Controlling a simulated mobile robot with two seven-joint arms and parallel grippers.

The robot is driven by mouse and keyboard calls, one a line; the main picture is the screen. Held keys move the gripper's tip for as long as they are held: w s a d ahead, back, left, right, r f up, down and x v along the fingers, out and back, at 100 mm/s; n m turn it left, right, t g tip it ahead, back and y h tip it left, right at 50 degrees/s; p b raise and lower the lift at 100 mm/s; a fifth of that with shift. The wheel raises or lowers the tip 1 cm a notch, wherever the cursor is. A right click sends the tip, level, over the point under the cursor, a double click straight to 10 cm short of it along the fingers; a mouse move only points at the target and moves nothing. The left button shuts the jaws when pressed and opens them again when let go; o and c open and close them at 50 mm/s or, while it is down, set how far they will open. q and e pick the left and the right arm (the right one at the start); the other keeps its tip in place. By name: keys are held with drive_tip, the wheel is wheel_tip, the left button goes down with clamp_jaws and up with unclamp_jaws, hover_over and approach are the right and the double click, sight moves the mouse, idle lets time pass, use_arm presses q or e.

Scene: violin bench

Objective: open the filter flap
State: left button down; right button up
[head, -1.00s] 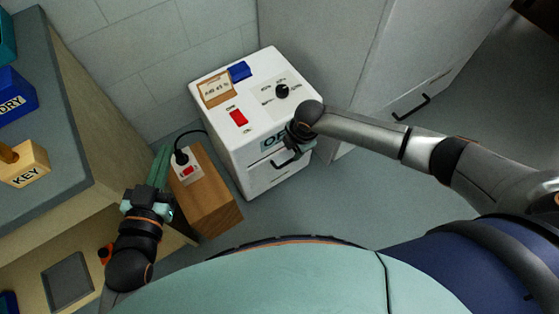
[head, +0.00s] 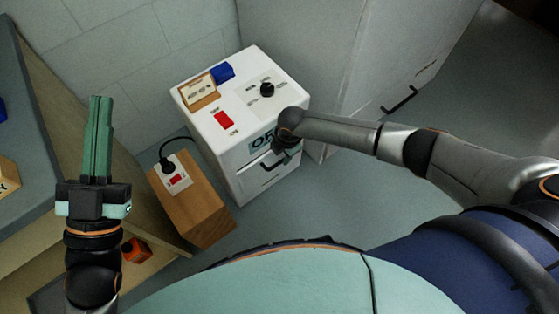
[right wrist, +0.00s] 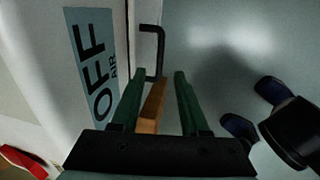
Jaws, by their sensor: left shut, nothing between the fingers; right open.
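The filter flap (head: 246,180) is the white front panel of a white unit, below a label reading OFF AIR. It looks closed. Its black handle (head: 267,165) also shows in the right wrist view (right wrist: 153,45), just beyond the fingertips. My right gripper (head: 284,155) is in front of the handle and partly hidden by its own wrist. In the right wrist view its green fingers (right wrist: 158,80) are apart, with the handle's near end close to the gap. I cannot tell whether they touch. My left gripper (head: 98,100) is shut and empty, pointing up at the left.
The unit's top carries a red switch (head: 223,120), a black knob (head: 267,90), a blue block (head: 222,72) and a framed card (head: 198,90). A wooden block (head: 205,205) with a socket (head: 174,176) stands beside it. A grey cabinet (head: 310,50) stands to the right.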

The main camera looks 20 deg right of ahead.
sight(279, 163)
drive_tip(key=f, duration=0.1)
drive_tip(key=f+b, duration=0.1)
drive_tip(key=f, duration=0.1)
drive_tip(key=f+b, duration=0.1)
drive_tip(key=shift+w+a+f, duration=0.15)
drive_tip(key=shift+w+f, duration=0.05)
drive_tip(key=shift+w, duration=0.15)
drive_tip(key=shift+w+f+b, duration=0.1)
drive_tip(key=shift+f+b, duration=0.35)
drive_tip(key=shift+w+f, duration=0.1)
drive_tip(key=shift+f, duration=0.35)
use_arm(q)
drive_tip(key=s+r+m+h, duration=0.1)
drive_tip(key=h, duration=0.1)
drive_tip(key=s+r+m+h, duration=0.1)
drive_tip(key=s, duration=0.1)
drive_tip(key=s+d+r+m+h, duration=0.1)
drive_tip(key=h, duration=0.1)
drive_tip(key=shift+s+r+m+h, duration=0.2)
drive_tip(key=shift+m+h, duration=0.1)
drive_tip(key=shift+m, duration=0.1)
use_arm(e)
drive_tip(key=shift+c, duration=0.4)
use_arm(q)
drive_tip(key=shift+a, duration=0.1)
use_arm(e)
clamp_jaws()
